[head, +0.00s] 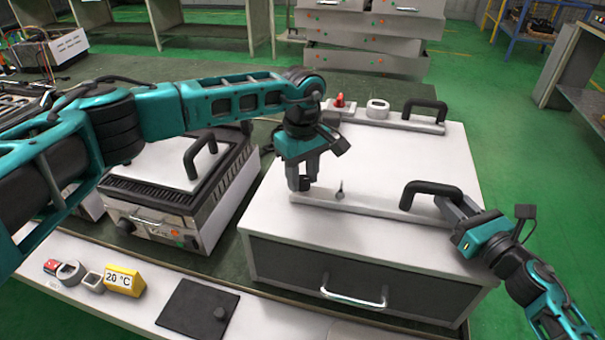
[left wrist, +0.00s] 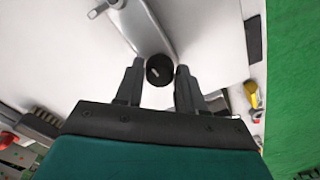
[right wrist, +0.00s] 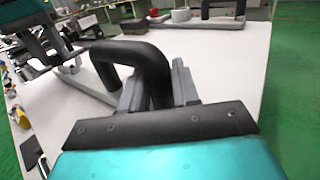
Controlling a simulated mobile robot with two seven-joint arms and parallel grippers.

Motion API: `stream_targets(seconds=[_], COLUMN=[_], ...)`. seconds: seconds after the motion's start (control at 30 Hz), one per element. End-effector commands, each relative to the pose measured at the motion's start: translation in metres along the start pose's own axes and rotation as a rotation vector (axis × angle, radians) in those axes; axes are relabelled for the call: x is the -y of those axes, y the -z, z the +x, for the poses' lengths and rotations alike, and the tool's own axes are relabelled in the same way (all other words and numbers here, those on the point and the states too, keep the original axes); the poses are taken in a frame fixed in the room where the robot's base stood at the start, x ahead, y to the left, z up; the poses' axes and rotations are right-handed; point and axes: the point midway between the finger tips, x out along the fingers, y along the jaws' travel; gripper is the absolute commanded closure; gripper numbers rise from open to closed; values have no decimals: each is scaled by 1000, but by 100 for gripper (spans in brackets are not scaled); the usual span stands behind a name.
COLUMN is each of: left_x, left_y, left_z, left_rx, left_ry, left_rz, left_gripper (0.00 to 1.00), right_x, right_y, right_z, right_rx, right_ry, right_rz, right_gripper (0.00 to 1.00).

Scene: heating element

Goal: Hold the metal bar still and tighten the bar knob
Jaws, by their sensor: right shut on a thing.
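The metal bar (head: 365,209) lies along the front of the white top of a large box. A black arched handle (head: 432,188) stands near the bar's right end. My right gripper (head: 445,205) is shut on this handle, which also shows between its fingers in the right wrist view (right wrist: 130,52). The black round bar knob (left wrist: 159,70) is at the bar's left end. My left gripper (head: 302,186) points down over that end. Its open fingers straddle the knob with a gap on both sides. In the head view the fingers hide the knob.
A second bar (head: 400,122) with a black handle lies at the back of the top, near a red knob (head: 340,101) and a grey ring (head: 377,109). A small upright metal piece (head: 340,191) stands near the front bar. A grill-like unit (head: 180,195) stands at left.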

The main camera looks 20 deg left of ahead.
Motion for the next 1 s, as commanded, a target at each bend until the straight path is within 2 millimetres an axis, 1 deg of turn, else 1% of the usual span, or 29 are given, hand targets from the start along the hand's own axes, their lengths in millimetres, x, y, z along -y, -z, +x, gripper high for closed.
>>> stream_targets(seconds=[0.03,0.2,0.43,0.53,0.67,0.9,1.0], left_x=[0,0,0,-1,-1,-1,0], left_y=[0,0,0,0,1,1,0], left_z=[0,0,-1,-8,-28,-80,-98], left_rx=[0,0,0,0,-1,-2,-1], left_ry=[0,0,-1,-3,-5,-5,-4], left_rz=[-1,-1,-1,-1,-1,-1,-1], left_gripper=[56,42,42,42,42,42,42], right_x=[0,0,0,0,0,0,0], right_y=[0,0,0,0,0,0,0], right_z=[0,0,0,0,0,0,0], right_rx=[-1,-1,-1,-1,-1,-1,-1], right_ry=[1,1,1,1,1,1,1], right_rz=[0,0,0,0,0,0,0], right_gripper=[100,100,100,100,100,100,100])
